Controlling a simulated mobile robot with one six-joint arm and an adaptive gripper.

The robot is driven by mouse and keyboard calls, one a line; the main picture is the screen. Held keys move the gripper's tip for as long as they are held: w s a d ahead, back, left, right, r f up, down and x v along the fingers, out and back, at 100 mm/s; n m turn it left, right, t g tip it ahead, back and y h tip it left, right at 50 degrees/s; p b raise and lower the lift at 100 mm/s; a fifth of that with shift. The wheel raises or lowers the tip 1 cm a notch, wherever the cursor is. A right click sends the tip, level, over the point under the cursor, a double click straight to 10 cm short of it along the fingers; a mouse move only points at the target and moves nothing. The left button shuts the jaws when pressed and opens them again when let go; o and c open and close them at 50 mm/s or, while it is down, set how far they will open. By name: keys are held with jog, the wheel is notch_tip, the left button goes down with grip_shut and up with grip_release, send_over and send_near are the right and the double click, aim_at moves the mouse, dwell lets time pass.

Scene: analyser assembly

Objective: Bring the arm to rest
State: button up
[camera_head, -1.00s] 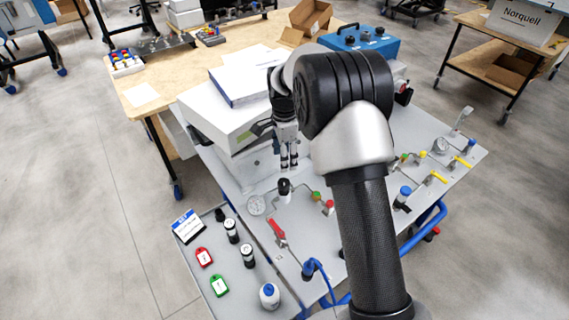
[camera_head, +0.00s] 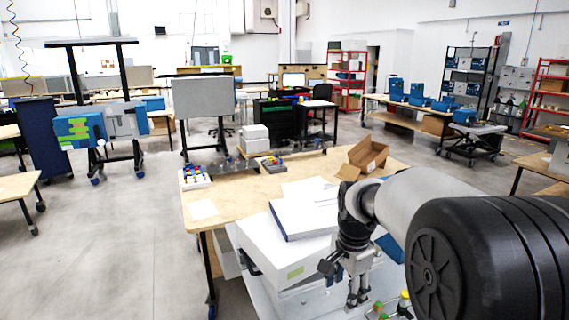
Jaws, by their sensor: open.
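My gripper (camera_head: 357,299) hangs pointing down at the lower middle right of the head view. Its two fingers are apart with nothing visible between them. It is just right of the white analyser box (camera_head: 280,255), in front of it in the picture; whether they touch cannot be told. My arm (camera_head: 480,265) reaches in from the lower right corner, with a large black joint close to the camera. The arm hides part of the bench behind it, and most of the grey panel lies below the picture.
A wooden table (camera_head: 235,192) stands behind the analyser, with an open cardboard box (camera_head: 365,158), a tray of coloured caps (camera_head: 195,177) and papers. A binder (camera_head: 302,218) lies on the analyser. Open floor (camera_head: 110,240) lies to the left. Shelves and workbenches stand farther back.

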jog(key=s+r+n+t, duration=0.2)
jog(key=s+r+n, duration=0.55)
jog(key=s, duration=0.75)
jog(key=s+n+t, duration=0.1)
jog(key=s+n, duration=0.4)
jog(key=s, duration=0.8)
jog(key=shift+s+f, duration=0.35)
jog(key=shift+s, duration=0.05)
jog(key=shift+w, duration=0.1)
